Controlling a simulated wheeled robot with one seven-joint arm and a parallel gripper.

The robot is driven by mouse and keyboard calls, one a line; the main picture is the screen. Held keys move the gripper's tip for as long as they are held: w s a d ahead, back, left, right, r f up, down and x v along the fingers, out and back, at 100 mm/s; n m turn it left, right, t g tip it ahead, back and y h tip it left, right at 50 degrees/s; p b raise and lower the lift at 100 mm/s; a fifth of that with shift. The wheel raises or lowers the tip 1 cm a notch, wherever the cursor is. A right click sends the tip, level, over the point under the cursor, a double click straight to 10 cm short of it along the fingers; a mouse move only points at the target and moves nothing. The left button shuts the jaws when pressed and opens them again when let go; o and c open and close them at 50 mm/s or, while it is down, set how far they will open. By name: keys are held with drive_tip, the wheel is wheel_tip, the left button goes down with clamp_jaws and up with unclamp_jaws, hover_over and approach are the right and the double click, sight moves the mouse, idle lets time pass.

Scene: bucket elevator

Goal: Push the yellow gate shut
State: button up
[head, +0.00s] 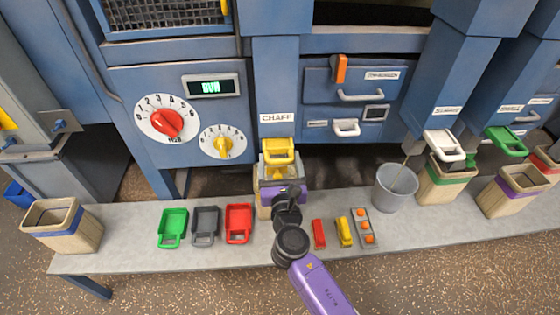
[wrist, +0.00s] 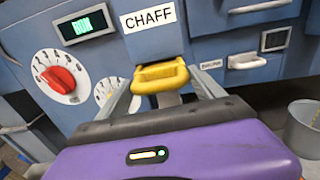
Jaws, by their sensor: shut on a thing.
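The yellow gate (head: 278,150) is at the lower end of the chute marked CHAFF, with its looped handle facing out. In the wrist view the yellow gate (wrist: 160,78) lies between my two grey fingers, just below the CHAFF label. My gripper (head: 279,172) is shut on the yellow gate, one finger at each side of it. The purple gripper body hides much of what is below. I cannot tell how far the gate stands out of the chute.
A grey bench (head: 130,255) runs below, with green (head: 172,227), grey (head: 205,224) and red (head: 239,222) scoops to the left. A grey bucket (head: 394,188) stands right. White (head: 444,145) and green (head: 506,141) gates are on other chutes. A wooden bin behind my gripper is partly hidden.

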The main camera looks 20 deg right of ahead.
drive_tip(key=shift+d, duration=0.15)
drive_tip(key=shift+c, duration=1.2)
drive_tip(key=shift+x, duration=1.6)
drive_tip(key=o, duration=1.8)
drive_tip(key=shift+w+d, duration=0.1)
approach(279, 153)
drive_tip(key=shift+r+x, duration=0.25)
drive_tip(key=shift+x, duration=0.7)
